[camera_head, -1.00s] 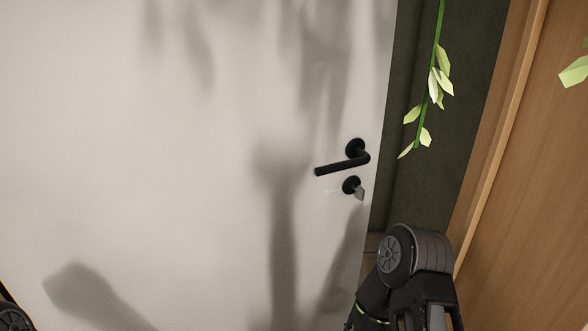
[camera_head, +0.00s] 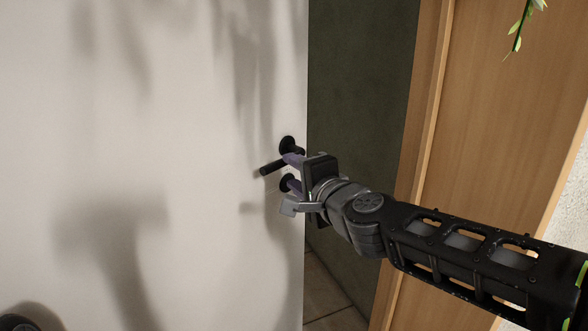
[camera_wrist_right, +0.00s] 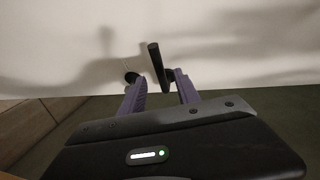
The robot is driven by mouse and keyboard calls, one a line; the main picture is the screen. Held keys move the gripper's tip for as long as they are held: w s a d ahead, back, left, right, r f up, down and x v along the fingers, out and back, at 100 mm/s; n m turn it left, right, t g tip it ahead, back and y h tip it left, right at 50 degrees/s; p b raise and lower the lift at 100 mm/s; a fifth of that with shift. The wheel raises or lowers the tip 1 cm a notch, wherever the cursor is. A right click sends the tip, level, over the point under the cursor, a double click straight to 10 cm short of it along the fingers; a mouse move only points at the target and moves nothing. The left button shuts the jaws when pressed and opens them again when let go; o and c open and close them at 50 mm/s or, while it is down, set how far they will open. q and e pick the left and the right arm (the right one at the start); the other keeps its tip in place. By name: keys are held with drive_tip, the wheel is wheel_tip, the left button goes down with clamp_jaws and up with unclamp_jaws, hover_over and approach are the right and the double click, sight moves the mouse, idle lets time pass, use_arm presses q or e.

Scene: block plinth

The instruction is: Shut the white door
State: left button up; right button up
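The white door (camera_head: 150,150) fills the left of the head view and stands open, with a gap between its free edge and the wooden panel. Its black lever handle (camera_head: 273,167) sits near that edge; the handle also shows in the right wrist view (camera_wrist_right: 157,62). A lock with a key (camera_head: 288,208) is below it, partly hidden. My right gripper (camera_head: 291,173) is at the handle, its purple fingers apart and pointing at the door. In the right wrist view the handle lies between the finger lines; contact cannot be told. My left gripper is not in view.
A dark green wall (camera_head: 360,100) and tiled floor (camera_head: 328,290) show through the gap. A brown wooden panel with a frame (camera_head: 490,110) stands at right. A leafy green stem (camera_head: 518,32) hangs at upper right.

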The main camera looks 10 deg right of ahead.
sight(281, 166)
drive_tip(key=shift+w+f, duration=0.1)
drive_tip(key=shift+w, duration=0.05)
drive_tip(key=b+x, duration=0.1)
drive_tip(key=x, duration=0.5)
drive_tip(key=shift+w+a+f+b, duration=0.15)
drive_tip(key=shift+w+b, duration=0.1)
drive_tip(key=shift+b, duration=0.15)
drive_tip(key=shift+w+a, duration=0.1)
drive_tip(key=shift+w, duration=0.45)
clamp_jaws()
idle(0.8)
